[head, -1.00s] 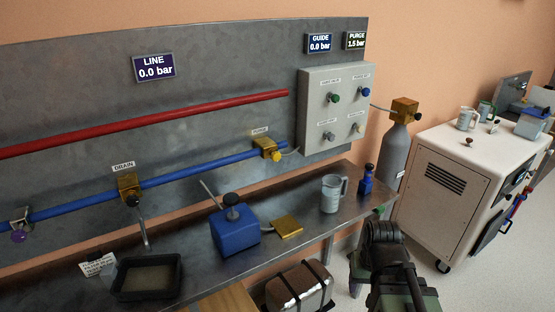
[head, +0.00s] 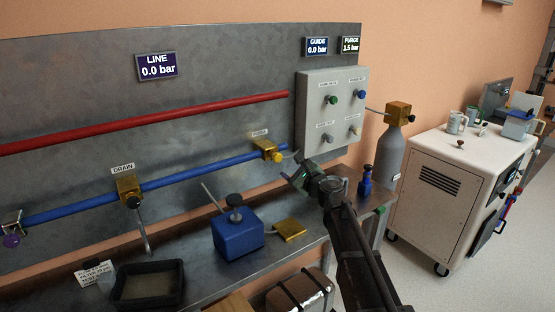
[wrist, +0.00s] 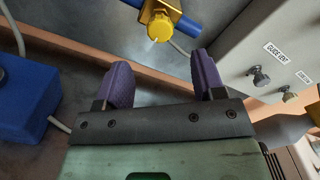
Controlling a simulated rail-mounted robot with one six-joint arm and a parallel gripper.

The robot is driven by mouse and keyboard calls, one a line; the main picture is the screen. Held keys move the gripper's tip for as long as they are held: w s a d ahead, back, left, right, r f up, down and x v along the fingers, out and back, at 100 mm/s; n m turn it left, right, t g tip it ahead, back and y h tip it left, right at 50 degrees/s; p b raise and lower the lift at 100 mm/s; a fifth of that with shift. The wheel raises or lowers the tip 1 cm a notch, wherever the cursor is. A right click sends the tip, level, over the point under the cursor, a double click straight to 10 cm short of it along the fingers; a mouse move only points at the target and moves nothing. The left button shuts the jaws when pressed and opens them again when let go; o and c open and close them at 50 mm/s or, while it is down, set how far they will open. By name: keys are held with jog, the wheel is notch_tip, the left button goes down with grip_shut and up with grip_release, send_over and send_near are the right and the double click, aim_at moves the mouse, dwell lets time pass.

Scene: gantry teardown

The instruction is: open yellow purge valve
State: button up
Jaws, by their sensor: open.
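The yellow purge valve (head: 268,150) is a brass block with a round yellow knob, mounted on the blue pipe below a small label. In the wrist view, the valve (wrist: 160,22) is at the top centre, with a pale mark on its yellow knob (wrist: 158,28). My gripper (head: 294,170) is just right of and below the valve in the head view. In the wrist view its two purple fingers (wrist: 155,80) are apart with nothing between them, and the valve lies beyond the tips, not touched.
A grey control box (head: 332,110) with several knobs stands right of the valve. Blue pump box (head: 238,235), brass block (head: 290,229), blue bottle (head: 366,181) and black tray (head: 149,288) are on the bench. The red pipe (head: 150,118) runs above the blue pipe (head: 205,170).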

aim_at(278, 158)
jog(key=x, duration=0.9)
jog(key=shift+a, duration=0.1)
jog(key=c, duration=0.9)
